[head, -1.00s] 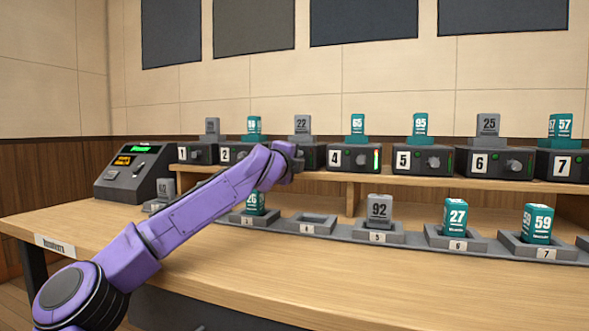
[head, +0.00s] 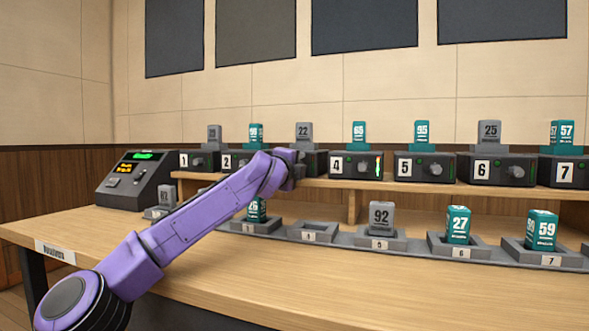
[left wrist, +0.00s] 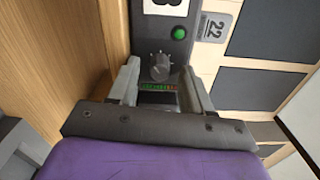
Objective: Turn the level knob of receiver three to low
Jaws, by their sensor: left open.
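Receiver three (left wrist: 172,45) shows in the left wrist view, with part of its number plate, a lit green button and a level strip. Its level knob (left wrist: 160,67) is a round grey knob with tick marks around it. My left gripper (left wrist: 160,78) is open, with one finger on each side of the knob; I cannot tell whether they touch it. In the head view my left gripper (head: 294,168) is in front of receiver three and hides most of it, including the knob. A grey pack marked 22 (head: 303,134) stands on top. My right gripper is not in view.
Receivers 1 (head: 185,161), 2 (head: 230,160), 4 (head: 345,166), 5 (head: 410,168), 6 (head: 490,171) and 7 (head: 566,173) line the shelf. Below are charging slots (head: 313,233), several with packs. A console (head: 133,180) stands at left. The table front (head: 330,285) is clear.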

